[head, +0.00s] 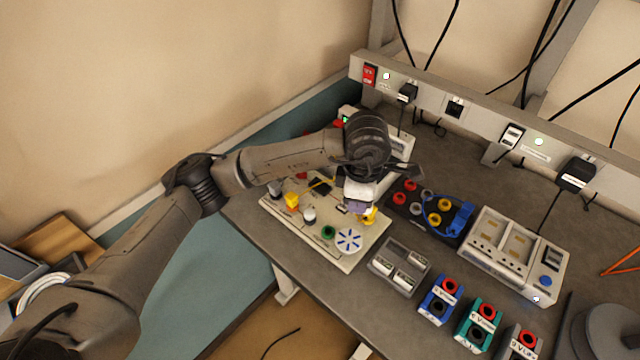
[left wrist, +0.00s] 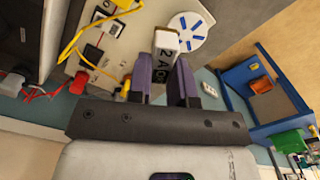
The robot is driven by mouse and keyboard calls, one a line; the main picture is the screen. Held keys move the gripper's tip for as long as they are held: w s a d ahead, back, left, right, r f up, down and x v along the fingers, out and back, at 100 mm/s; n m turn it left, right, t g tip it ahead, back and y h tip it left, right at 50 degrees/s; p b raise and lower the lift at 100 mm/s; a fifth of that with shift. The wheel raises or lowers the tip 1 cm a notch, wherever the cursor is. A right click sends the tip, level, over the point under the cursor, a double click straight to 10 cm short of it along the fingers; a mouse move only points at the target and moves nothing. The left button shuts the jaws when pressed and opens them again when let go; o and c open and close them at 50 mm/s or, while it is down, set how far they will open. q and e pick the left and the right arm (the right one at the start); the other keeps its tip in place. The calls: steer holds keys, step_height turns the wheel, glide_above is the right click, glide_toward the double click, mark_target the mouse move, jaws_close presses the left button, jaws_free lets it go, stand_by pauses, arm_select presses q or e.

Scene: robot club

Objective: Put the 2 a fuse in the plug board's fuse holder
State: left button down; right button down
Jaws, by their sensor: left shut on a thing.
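My left gripper (head: 357,207) is low over the front right part of the cream plug board (head: 345,262). In the left wrist view its purple fingers (left wrist: 164,80) are shut on the 2 A fuse (left wrist: 165,50), a pale block with a dark "2 A" label. The fuse sticks out beyond the fingertips, and the board (left wrist: 118,42) shows behind it. I cannot tell whether the fuse touches the board. The fuse holder cannot be made out for certain; the gripper and arm cover part of the board. My right gripper is not in view.
The board carries a blue-spoked white disc (head: 348,240), a green knob (head: 328,232) and a yellow part (head: 292,201). A grey tray (head: 400,267) is close on the right, with a dark socket block (head: 398,211) and charger (head: 513,255) beyond. A blue bin (left wrist: 262,92) shows in the left wrist view.

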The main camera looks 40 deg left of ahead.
arm_select(q)
steer(key=w+n, duration=0.1)
steer(key=n, duration=0.4)
steer(key=n+p, duration=0.5)
steer(key=n, duration=2)
glide_above(323, 189)
step_height(323, 189, down, 6)
steer(key=shift+d+f, duration=0.1)
steer(key=shift+f, duration=2.05)
